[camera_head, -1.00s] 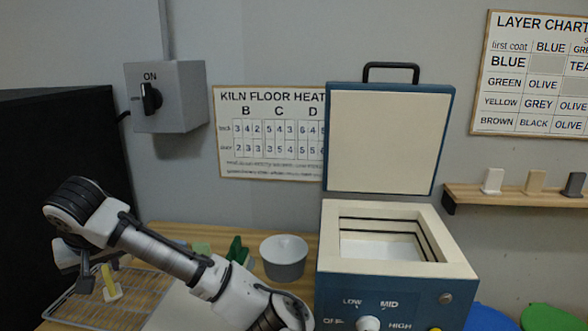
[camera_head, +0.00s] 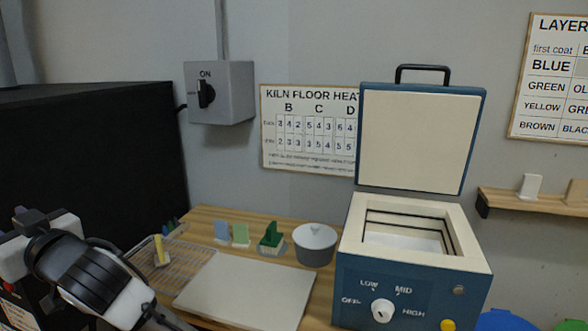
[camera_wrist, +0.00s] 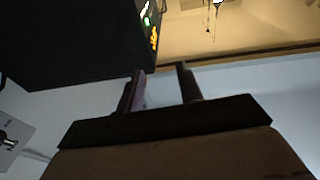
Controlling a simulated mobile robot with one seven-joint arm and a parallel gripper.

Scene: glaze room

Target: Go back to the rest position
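My gripper (camera_wrist: 160,82) shows in the wrist view with its two fingers apart and nothing between them; pale wall shows in the gap. In the head view my arm is at the lower left, and the gripper's fingers cannot be made out there. The wrist view also shows a dark box-like thing (camera_wrist: 70,45) and a warm-lit surface (camera_wrist: 240,30) beyond the fingers. The gripper touches nothing that I can see.
A blue kiln (camera_head: 400,285) stands with its lid (camera_head: 415,140) up. Left of it are a lidded grey pot (camera_head: 315,247), green pieces (camera_head: 271,238), a pale board (camera_head: 245,292) and a wire rack (camera_head: 187,262) with a yellow-topped piece (camera_head: 160,250). A black cabinet (camera_head: 90,160) stands near my arm.

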